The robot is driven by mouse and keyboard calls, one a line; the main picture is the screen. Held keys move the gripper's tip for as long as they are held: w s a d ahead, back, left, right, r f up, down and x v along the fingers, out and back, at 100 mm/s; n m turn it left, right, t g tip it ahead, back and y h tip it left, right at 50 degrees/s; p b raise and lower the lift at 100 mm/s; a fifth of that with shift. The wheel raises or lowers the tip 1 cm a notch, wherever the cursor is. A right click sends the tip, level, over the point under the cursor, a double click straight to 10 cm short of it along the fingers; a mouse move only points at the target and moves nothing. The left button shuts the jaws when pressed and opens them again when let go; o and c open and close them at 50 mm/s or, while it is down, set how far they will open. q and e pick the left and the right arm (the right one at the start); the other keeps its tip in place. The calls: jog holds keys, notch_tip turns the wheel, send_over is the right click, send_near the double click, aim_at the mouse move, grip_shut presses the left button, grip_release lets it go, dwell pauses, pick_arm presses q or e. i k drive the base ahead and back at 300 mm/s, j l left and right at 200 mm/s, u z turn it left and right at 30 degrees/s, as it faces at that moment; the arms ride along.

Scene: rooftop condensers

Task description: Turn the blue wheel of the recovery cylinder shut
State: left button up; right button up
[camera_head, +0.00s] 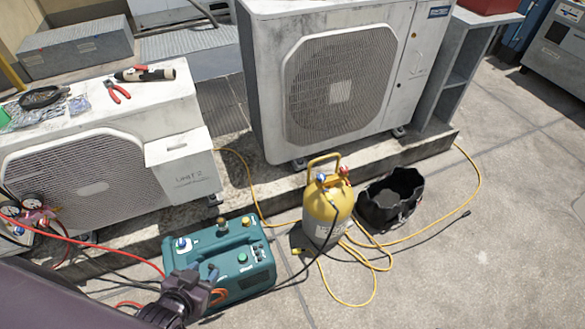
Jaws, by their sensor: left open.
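The yellow recovery cylinder (322,222) stands upright on the concrete, right of the teal machine. Its blue wheel (321,177) sits on top at the left, under the yellow handle. A red wheel (345,171) sits to its right. Whether the blue wheel is open or shut cannot be told. My left gripper (214,285) is open and empty, above the front of the teal machine. It is apart from the cylinder, to its lower left. My right gripper is not in view.
The teal recovery machine (247,262) lies between my left gripper and the cylinder. Yellow hoses (372,270) loop around the cylinder's base. Condenser units (340,80) stand behind. Open concrete lies at the right.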

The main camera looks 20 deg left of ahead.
aim_at(321, 177)
jog(key=i+l+u, duration=0.1)
jog(key=u, duration=0.25)
jog(key=l+u, duration=0.3)
jog(key=i+l+u, duration=0.1)
jog(key=l+u, duration=0.25)
jog(key=i+l+u, duration=0.1)
jog(key=l+u, duration=0.25)
jog(key=i+l+u, duration=0.1)
jog(key=u, duration=0.25)
jog(key=i+l, duration=0.2)
jog(key=i+u, duration=0.05)
